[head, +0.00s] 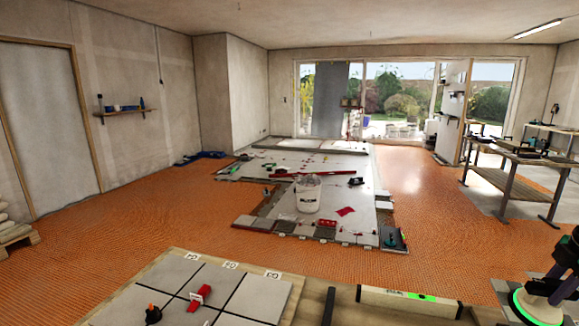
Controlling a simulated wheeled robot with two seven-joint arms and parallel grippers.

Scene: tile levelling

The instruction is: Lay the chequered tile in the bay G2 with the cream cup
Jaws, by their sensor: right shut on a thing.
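My right gripper (562,268) is at the bottom right edge, shut on the cream cup (541,306), a pale round suction cup with a lit green ring. A pale grey surface (508,292) shows beside the cup; I cannot tell whether it is a tile or whether the cup touches it. A wooden-edged board (165,267) at the bottom holds grey tiles, with labels that seem to read G4, G5 and G3 along its far edge. The G2 label and the chequered tile cannot be made out. My left gripper is not in view.
Beyond, a white bucket (308,193) stands on part-laid floor tiles. A workbench (525,170) stands at right. Orange floor (130,235) is open at left.

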